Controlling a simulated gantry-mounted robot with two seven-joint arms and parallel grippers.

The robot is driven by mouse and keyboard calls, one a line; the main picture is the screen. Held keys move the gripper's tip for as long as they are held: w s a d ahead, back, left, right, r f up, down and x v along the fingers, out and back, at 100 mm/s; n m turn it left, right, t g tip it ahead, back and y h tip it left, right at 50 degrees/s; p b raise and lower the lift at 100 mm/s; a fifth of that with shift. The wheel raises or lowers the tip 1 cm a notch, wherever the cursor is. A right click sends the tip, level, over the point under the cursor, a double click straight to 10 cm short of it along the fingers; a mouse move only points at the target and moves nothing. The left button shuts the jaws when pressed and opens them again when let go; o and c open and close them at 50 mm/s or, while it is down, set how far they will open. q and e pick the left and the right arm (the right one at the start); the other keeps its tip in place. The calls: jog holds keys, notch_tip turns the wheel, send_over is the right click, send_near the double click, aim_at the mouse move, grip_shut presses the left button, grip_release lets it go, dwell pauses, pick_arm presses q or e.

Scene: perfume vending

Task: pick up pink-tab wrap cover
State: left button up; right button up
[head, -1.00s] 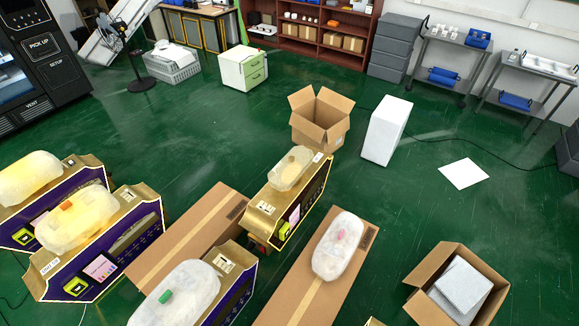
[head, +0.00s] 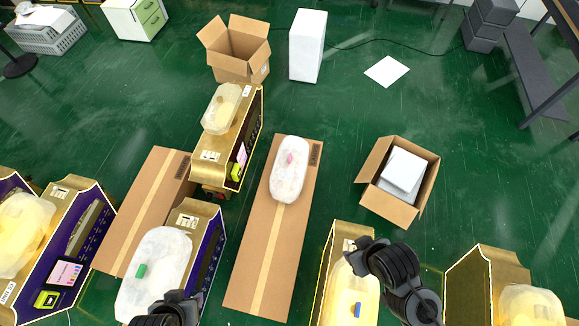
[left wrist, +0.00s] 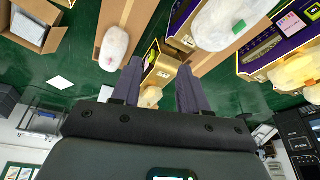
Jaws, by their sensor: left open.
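The pink-tab wrap cover (head: 288,184) is a white, rounded, translucent bundle with a small pink tab on top. It lies on the far part of a long brown cardboard box in the head view. It also shows in the left wrist view (left wrist: 115,44), upper left, beyond and to the left of my left finger pair. My left gripper (left wrist: 159,66) is open and empty, apart from the cover. In the head view only dark parts of my arms show at the bottom, and the right gripper's fingers cannot be seen.
A green-tab cover (head: 160,262) sits on a gold-and-purple machine at the left, and a blue-tab cover (head: 345,298) at the right. An open carton (head: 372,200) holds a white block. Another open carton (head: 238,68) stands behind.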

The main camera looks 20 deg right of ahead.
pick_arm(q)
jog(key=shift+o, duration=0.4)
jog(key=o, duration=0.9)
jog(key=shift+c, duration=0.2)
